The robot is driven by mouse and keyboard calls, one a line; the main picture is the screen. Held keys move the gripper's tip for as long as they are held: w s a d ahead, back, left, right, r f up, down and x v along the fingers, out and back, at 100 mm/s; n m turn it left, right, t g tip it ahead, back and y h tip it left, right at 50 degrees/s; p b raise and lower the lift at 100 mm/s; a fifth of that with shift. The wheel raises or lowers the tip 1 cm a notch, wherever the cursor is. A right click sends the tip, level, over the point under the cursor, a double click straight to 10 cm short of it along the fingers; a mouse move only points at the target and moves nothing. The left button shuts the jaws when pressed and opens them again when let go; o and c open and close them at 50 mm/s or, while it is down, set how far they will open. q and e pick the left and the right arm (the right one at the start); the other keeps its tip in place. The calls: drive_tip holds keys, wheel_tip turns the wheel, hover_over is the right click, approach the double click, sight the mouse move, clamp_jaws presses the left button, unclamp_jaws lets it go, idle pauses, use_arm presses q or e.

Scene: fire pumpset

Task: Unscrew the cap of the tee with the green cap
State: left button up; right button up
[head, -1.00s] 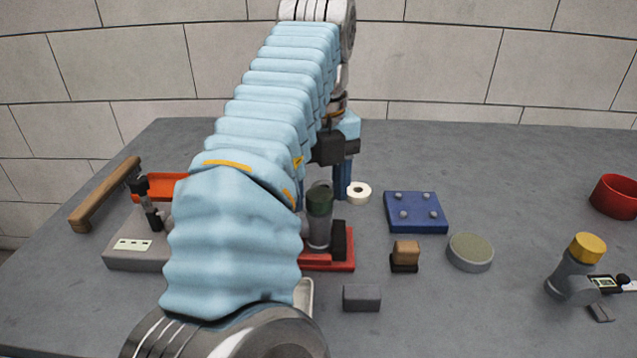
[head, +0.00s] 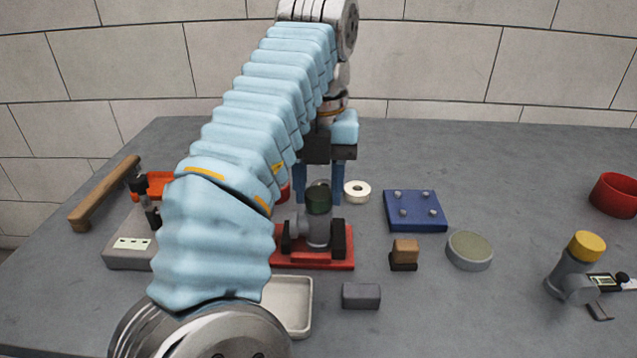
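The tee with the green cap (head: 318,198) has a grey body (head: 317,230). It stands upright between black jaws on a red holder (head: 312,259), in the middle of the table.
A tee with a yellow cap (head: 586,246) lies at the right by a caliper. A blue plate (head: 415,211), grey disc (head: 470,250), wooden block (head: 404,254), grey block (head: 361,296), white tape roll (head: 357,191), red ring (head: 615,196) and pale tray (head: 305,306) surround it. A wooden-handled hammer lies left.

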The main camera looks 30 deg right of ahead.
drive_tip(key=c, duration=0.4)
drive_tip(key=n, duration=0.4)
drive_tip(key=shift+n, duration=0.3)
drive_tip(key=shift+c, duration=0.2)
drive_tip(key=shift+n, duration=0.3)
drive_tip(key=n, duration=0.4)
drive_tip(key=shift+n, duration=0.5)
drive_tip(key=n, duration=0.3)
drive_tip(key=shift+n, duration=0.3)
